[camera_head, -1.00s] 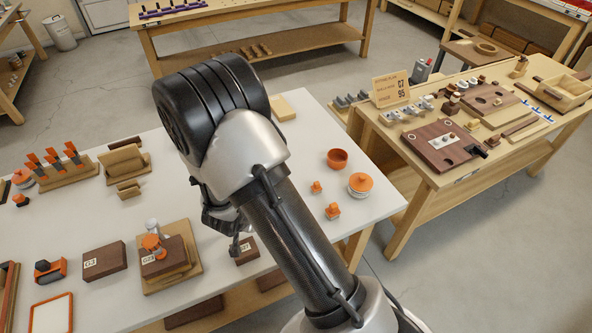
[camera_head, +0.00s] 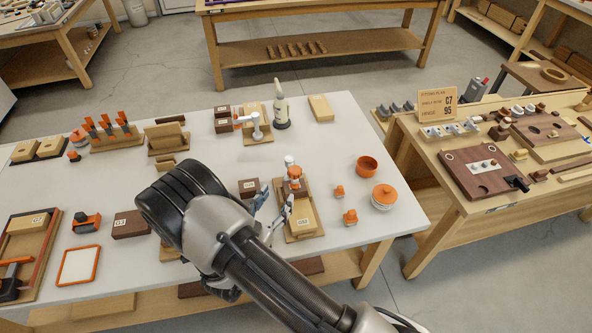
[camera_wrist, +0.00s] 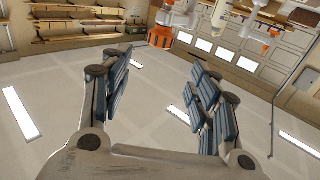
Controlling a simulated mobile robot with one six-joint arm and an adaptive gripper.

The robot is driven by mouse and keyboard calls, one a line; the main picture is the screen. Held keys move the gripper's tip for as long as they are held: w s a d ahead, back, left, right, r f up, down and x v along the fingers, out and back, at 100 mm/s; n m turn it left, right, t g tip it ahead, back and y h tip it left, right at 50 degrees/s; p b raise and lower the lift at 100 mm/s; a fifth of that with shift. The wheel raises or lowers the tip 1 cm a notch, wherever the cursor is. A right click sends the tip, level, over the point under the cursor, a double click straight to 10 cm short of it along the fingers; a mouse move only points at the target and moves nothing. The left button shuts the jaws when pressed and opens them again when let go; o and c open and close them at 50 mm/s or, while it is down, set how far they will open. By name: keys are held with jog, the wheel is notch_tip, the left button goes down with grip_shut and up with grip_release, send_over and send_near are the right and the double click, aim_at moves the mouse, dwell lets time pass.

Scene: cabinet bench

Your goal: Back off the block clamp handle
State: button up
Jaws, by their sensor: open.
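A block clamp with an orange handle (camera_head: 294,173) and a pale metal top stands on a wooden base toward the right of the white table. A pale labelled block (camera_head: 303,217) sits on that base, in front of the handle. My gripper (camera_head: 276,202) is open, its blue-grey fingers just left of the clamp, with no contact that I can make out. In the wrist view the open fingers (camera_wrist: 158,74) are empty, and a ridged orange handle (camera_wrist: 161,37) shows at the top, beyond the gap. My arm hides most of another wooden base (camera_head: 168,252).
A dark block (camera_head: 249,188) lies left of my fingers. An orange bowl (camera_head: 366,167), a lidded pot (camera_head: 384,196) and small orange-topped pieces (camera_head: 350,217) lie right.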

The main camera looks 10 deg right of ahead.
aim_at(292, 174)
jog(key=b+x, duration=0.1)
jog(key=x, duration=1.1)
jog(key=shift+w+d+b, duration=0.3)
jog(key=shift+b, duration=0.05)
jog(key=shift+c, duration=0.4)
jog(key=c, duration=1)
